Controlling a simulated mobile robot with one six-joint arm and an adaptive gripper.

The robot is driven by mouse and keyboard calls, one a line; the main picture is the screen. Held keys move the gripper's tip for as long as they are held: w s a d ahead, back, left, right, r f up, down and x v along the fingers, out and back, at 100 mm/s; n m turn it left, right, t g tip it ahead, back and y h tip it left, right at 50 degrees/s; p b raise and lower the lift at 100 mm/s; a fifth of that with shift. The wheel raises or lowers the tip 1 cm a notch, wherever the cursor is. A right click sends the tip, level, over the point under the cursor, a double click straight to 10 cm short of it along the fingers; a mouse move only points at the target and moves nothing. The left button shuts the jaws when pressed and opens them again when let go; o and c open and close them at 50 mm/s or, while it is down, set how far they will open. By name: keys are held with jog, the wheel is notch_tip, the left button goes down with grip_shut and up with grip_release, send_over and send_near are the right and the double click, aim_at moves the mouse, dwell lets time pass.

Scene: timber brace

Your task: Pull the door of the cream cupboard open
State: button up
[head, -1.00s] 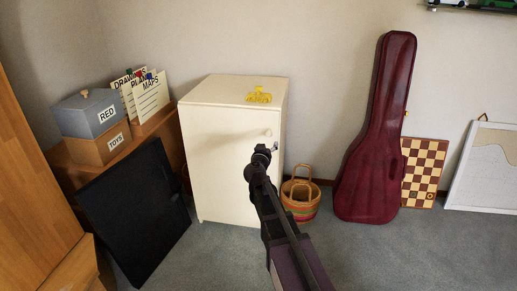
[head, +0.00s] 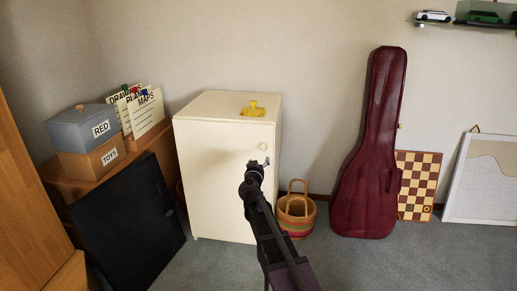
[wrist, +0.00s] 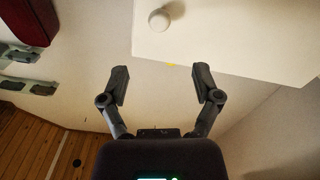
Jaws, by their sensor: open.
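The cream cupboard (head: 215,190) stands against the wall in the head view, and its door appears shut. Its round cream knob (head: 262,146) is near the upper right of the door. My gripper (head: 260,163) is just below the knob in the head view, in front of the door. In the wrist view the two fingers of my gripper (wrist: 162,78) are spread wide with nothing between them. The knob (wrist: 159,20) shows beyond the fingertips on the pale door (wrist: 235,35), apart from both fingers. My arm hides part of the door's lower right.
A yellow object (head: 253,108) sits on the cupboard top. A woven basket (head: 296,215) stands close to the cupboard's right, then a dark red guitar case (head: 368,160). A black panel (head: 125,225) leans at the left. Carpet is clear in front of the cupboard.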

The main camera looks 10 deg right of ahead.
aim_at(263, 148)
jog(key=x, duration=1.2)
jog(key=shift+w+d, duration=0.1)
jog(key=shift+w, duration=0.05)
